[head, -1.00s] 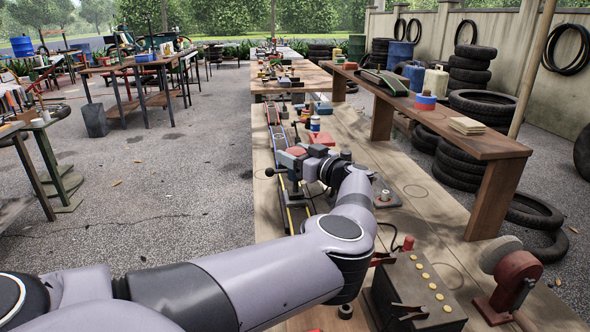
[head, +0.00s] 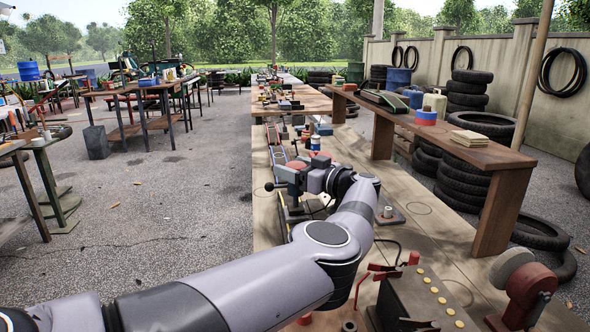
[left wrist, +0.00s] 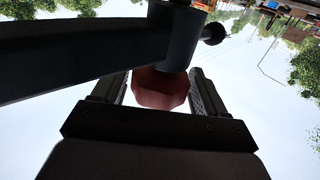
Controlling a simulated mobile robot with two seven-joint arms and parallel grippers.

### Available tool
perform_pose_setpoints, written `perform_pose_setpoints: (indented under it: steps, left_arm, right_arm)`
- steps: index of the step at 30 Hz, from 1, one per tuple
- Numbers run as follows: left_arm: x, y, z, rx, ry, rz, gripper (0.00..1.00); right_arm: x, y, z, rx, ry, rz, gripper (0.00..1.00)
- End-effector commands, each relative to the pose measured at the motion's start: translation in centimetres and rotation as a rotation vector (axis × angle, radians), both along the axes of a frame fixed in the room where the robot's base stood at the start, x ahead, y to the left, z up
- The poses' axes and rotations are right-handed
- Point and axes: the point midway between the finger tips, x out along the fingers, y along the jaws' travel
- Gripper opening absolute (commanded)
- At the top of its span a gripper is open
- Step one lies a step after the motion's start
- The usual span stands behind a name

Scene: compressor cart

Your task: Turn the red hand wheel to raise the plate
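A dark grey-green fixture with a black ball knob (head: 269,187) stands on the long wooden bench in the head view. A red part, likely the hand wheel (head: 317,181), sits on its right side, partly hidden by my left gripper (head: 328,181). In the left wrist view a red faceted wheel (left wrist: 160,89) lies between the two fingers of my left gripper (left wrist: 160,98). Light gaps show beside the wheel, so the fingers look open around it. A grey cylinder and bar cover its upper part. The plate cannot be made out. My right gripper is not in view.
A dark box with yellow buttons (head: 425,300) and a red-and-grey device (head: 522,285) stand at the bench's near right. A small post on a plate (head: 388,214) stands right of my wrist. A higher shelf (head: 440,132) runs along the right.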

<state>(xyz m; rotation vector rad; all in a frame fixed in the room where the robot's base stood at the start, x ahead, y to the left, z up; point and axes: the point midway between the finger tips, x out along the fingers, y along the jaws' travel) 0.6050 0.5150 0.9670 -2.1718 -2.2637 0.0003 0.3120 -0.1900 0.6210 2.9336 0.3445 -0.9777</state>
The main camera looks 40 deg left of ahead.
Motion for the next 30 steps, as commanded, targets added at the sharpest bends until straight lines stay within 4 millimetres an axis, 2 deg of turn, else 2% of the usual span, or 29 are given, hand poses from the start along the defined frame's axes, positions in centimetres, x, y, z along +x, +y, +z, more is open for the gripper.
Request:
perform_pose_setpoints:
  steps: [11, 22, 30]
  left_arm:
    - [0.0, -0.5, -0.1, -0.002, -0.002, -0.001, 0.83]
    - [0.3, -6.0, -0.1, -0.001, -0.001, -0.002, 0.83]
    - [0.3, -7.1, 0.0, -0.001, -0.001, 0.001, 0.83]
  right_arm:
    - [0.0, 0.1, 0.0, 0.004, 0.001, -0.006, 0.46]
    - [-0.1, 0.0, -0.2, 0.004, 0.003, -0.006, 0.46]
    - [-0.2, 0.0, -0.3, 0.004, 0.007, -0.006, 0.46]
